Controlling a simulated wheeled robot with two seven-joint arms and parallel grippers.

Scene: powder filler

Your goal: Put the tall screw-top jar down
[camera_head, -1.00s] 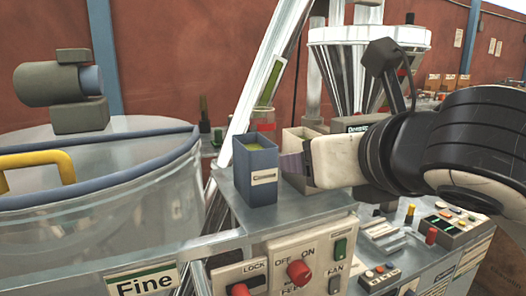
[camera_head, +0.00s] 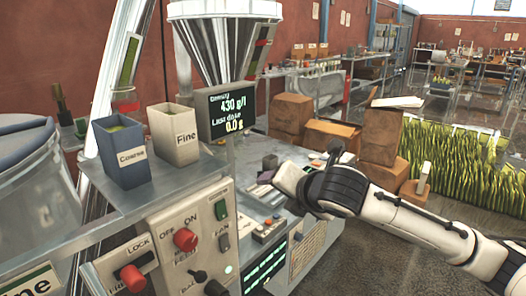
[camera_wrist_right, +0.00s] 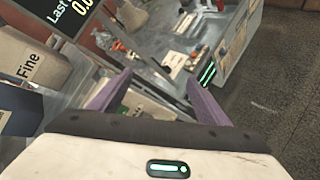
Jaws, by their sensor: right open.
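I cannot pick out a tall screw-top jar for certain in either view. My right gripper (camera_head: 268,176) is over the bench to the right of the control panel, below the density display. In the right wrist view its two purple fingers (camera_wrist_right: 158,82) stand wide apart with nothing held between them. Beyond the fingers lies the metal bench top (camera_wrist_right: 150,98) with small items on it. My left gripper is in neither view.
A blue "Coarse" bin (camera_head: 122,155) and a beige "Fine" bin (camera_head: 174,135) stand on the metal ledge. The density display (camera_head: 232,110) is beneath the hopper (camera_head: 222,35). The control panel (camera_head: 180,240) has red knobs. Cardboard boxes (camera_head: 292,118) stand behind the bench.

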